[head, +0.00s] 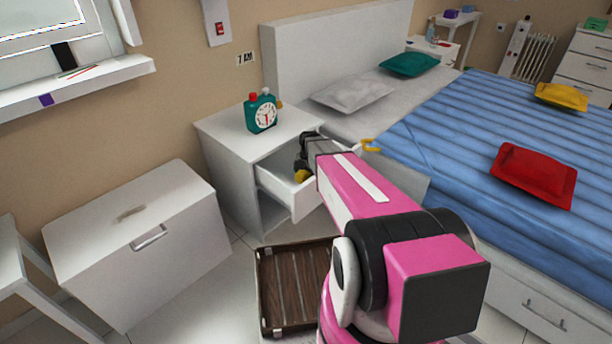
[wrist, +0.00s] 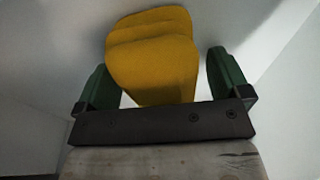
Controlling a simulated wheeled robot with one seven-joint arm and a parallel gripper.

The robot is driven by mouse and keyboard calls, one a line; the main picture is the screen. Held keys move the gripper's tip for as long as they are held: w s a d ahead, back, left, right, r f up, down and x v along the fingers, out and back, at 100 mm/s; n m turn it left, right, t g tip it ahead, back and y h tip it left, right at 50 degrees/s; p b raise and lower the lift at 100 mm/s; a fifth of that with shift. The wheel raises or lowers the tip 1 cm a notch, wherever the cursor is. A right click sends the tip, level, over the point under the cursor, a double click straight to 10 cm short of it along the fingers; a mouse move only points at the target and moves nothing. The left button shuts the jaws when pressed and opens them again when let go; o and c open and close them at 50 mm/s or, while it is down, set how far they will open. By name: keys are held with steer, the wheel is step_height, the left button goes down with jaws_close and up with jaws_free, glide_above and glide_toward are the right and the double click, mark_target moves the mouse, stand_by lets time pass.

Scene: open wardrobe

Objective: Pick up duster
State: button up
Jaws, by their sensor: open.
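A yellow, soft-looking folded thing, which I take for the duster (wrist: 152,50), lies in the open drawer (head: 275,187) of the white nightstand. In the wrist view it sits between the two green fingers of my gripper (wrist: 157,72), with a gap showing on both sides. My gripper is open. In the head view my gripper (head: 302,160) reaches down into the drawer, and a bit of the yellow duster (head: 301,176) shows below it. My arm hides the right part of the drawer.
The bed (head: 470,120) with pillows is close on the right. A brown slatted case (head: 290,285) lies on the floor before the drawer. A white chest (head: 140,240) stands at left.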

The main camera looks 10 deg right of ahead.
steer(key=c, duration=1)
step_height(320, 180, up, 10)
steer(key=shift+r, duration=0.1)
steer(key=shift+o, duration=0.4)
